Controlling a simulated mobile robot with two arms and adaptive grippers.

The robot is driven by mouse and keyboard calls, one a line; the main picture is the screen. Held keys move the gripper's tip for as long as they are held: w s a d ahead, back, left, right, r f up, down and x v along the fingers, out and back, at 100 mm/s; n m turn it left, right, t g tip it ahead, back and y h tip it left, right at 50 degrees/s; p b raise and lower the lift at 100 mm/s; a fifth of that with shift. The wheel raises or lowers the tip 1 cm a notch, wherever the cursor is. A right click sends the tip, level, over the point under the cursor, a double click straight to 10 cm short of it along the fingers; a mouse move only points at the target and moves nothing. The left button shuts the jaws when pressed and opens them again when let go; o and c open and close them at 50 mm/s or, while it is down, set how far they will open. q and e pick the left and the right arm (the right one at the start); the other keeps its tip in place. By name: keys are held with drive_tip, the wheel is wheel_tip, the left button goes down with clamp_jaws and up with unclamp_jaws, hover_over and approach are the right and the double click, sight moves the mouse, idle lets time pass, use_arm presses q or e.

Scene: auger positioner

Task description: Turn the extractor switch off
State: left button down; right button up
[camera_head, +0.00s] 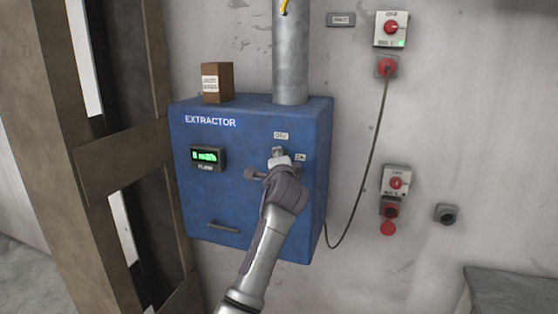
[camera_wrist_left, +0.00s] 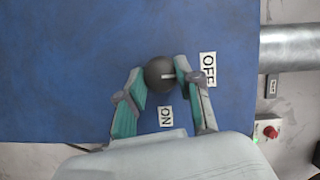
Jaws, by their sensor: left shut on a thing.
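The blue extractor box (camera_head: 215,130) hangs on the wall, with an OFF label (camera_head: 281,135) above its switch and an ON label (camera_head: 300,157) to the right. In the left wrist view the extractor switch (camera_wrist_left: 158,68) is a dark round knob with a white mark pointing toward the OFF label (camera_wrist_left: 208,69). The ON label (camera_wrist_left: 166,116) lies below the knob there. My left gripper (camera_wrist_left: 160,76) is shut on the knob, one finger on each side. In the head view my left gripper (camera_head: 278,160) hides most of the knob. My right gripper is not in view.
A small brown box (camera_head: 217,83) and a grey pipe (camera_head: 290,55) stand on top. Red rotary switches (camera_head: 391,28) and a hanging cable (camera_head: 370,150) are to the right. A wooden frame (camera_head: 110,160) stands at the left.

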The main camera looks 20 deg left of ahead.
use_arm(q)
drive_tip(key=c, duration=0.8)
unclamp_jaws()
drive_tip(key=shift+o, duration=0.2)
drive_tip(key=shift+s, duration=0.1)
drive_tip(key=v, duration=1.1)
drive_tip(key=shift+s+d, duration=0.2)
drive_tip(key=shift+s, duration=0.2)
